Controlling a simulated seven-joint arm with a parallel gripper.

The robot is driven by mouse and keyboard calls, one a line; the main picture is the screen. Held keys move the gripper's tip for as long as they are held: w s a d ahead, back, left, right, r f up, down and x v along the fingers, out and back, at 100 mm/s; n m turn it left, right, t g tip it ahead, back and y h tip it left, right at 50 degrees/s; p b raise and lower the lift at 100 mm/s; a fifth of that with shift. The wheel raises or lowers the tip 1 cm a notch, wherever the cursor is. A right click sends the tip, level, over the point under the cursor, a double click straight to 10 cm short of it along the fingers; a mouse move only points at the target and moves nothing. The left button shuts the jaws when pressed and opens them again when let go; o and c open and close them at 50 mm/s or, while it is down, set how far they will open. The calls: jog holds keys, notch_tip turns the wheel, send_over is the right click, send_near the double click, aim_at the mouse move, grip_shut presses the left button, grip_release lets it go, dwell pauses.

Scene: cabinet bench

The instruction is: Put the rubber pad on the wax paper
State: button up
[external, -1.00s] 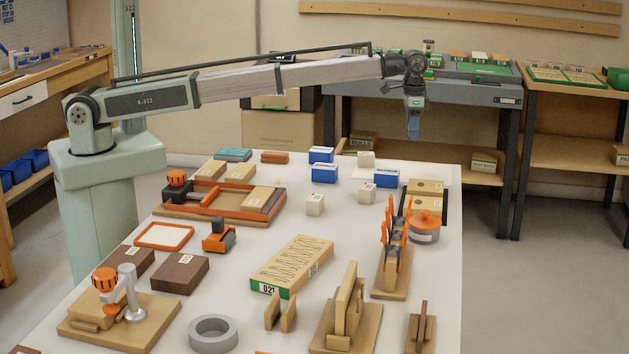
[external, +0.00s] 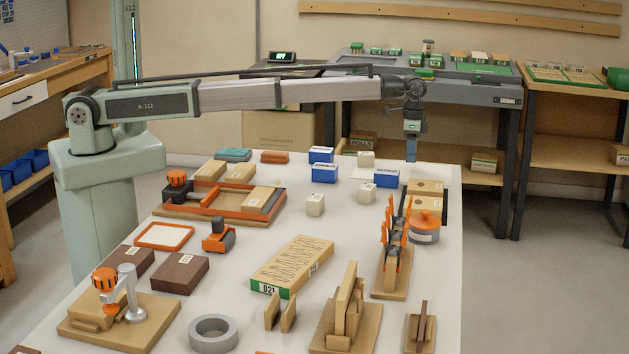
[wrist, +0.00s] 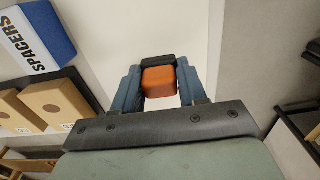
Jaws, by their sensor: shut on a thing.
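My gripper (external: 411,158) is shut on a small orange block with a dark part at its far side, seen between the blue fingers in the wrist view; I take this block for the rubber pad (wrist: 159,82). In the external view the fingers hide it. A pale sheet, which looks like the wax paper (external: 437,174), lies flat at the far right of the table. My gripper hangs upright over or just beside its left part. In the wrist view a white area (wrist: 178,38) shows beyond the pad. Whether the pad touches the sheet cannot be told.
Tan boxes with dark round marks (external: 427,188) stand in front, beside an orange-lidded grey pot (external: 425,226). The table's right edge (external: 462,200) is close.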

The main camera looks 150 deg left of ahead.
jog(key=shift+f, duration=1.4)
jog(key=shift+f, duration=0.1)
jog(key=o, duration=1)
jog(key=shift+o, duration=0.2)
notch_tip(320, 180, up, 12)
jog(key=shift+r, duration=0.1)
jog(key=shift+w, duration=0.1)
